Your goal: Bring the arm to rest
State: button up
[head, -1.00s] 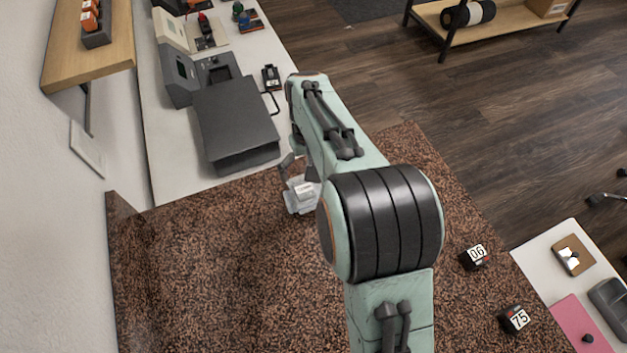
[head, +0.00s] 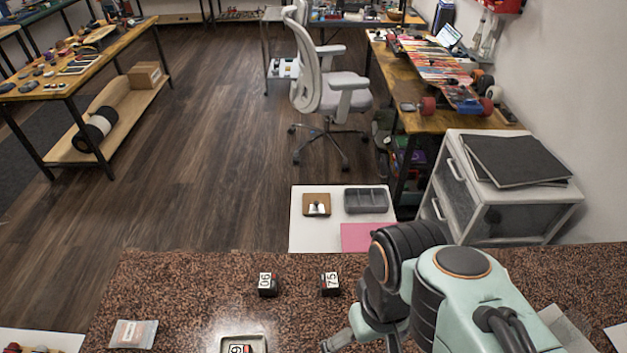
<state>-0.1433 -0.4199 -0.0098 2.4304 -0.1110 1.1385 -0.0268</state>
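My arm is at the lower right of the head view, bent over the brown speckled counter (head: 190,290). My gripper (head: 338,338) is low in the picture, below the dark wrist joints. Only a grey finger-like part of it shows at the bottom edge, and the rest is hidden or cut off. I cannot tell whether it is open or shut, or whether it holds anything.
Black numbered blocks 06 (head: 267,285) and 75 (head: 330,284) stand on the counter left of my arm. A small tray (head: 226,340) holds another numbered block. A flat packet (head: 133,333) lies farther left. White drawers (head: 512,217) stand beyond the counter.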

jog(key=shift+m, duration=0.9)
jog(key=s+d, duration=0.1)
jog(key=s+d+f, duration=0.1)
jog(key=s, duration=0.1)
jog(key=shift+s+f, duration=0.15)
jog(key=shift+s, duration=0.1)
